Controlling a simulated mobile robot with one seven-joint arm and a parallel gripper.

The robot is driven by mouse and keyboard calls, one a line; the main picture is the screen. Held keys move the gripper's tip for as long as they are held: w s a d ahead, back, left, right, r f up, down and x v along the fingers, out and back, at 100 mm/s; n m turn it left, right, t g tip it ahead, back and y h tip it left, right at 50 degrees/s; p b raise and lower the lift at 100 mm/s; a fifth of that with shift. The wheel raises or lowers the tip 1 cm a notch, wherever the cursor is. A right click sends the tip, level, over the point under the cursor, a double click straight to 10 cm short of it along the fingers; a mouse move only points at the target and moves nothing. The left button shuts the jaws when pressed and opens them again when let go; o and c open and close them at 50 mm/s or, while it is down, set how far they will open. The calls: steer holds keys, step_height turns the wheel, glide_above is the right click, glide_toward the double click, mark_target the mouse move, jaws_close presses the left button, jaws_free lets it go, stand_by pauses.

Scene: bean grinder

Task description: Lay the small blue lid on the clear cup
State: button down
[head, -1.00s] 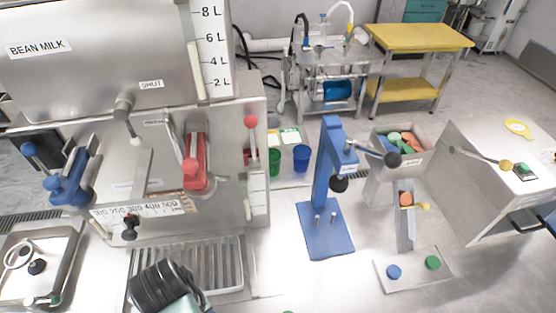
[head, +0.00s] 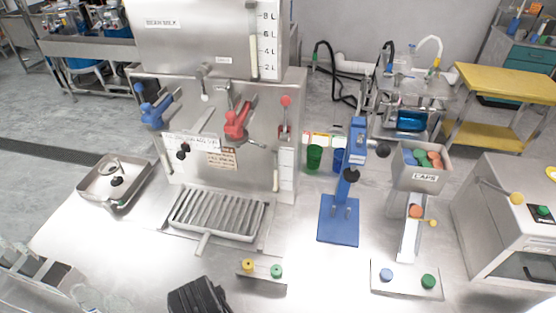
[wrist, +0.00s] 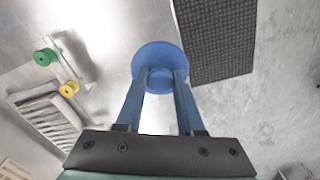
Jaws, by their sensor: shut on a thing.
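The small blue lid (wrist: 158,52), a round disc with a knob, is at the tips of my gripper (wrist: 160,78) in the wrist view. The two blue fingers are closed on its knob. In the head view a dark part of my arm shows at the bottom edge; the fingertips and lid cannot be made out there. A clear, faint shape (head: 88,298) at the bottom left of the head view may be the clear cup, cut off by the frame edge. No clear cup can be made out in the wrist view.
A steel bean milk machine (head: 215,120) with a drip grate (head: 215,215) stands behind. A strip with yellow and green knobs (head: 262,270) lies in front. To the right are a blue stand (head: 338,220), a caps bin (head: 420,180) and a plate with blue and green caps (head: 405,282).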

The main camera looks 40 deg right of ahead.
steer(key=s+d+r+n+p, duration=0.2)
steer(key=s+d+n+p, duration=0.8)
steer(key=d+n, duration=0.4)
steer(key=shift+s+n, duration=0.8)
steer(key=shift+n, duration=0.5)
steer(key=shift+d+r+p, duration=0.1)
steer(key=shift+r+p, duration=0.05)
steer(key=shift+p, duration=0.15)
step_height(320, 180, down, 5)
steer(key=b, duration=0.3)
steer(key=shift+f+b, duration=0.45)
steer(key=shift+f, duration=1)
stand_by(0.9)
stand_by(0.8)
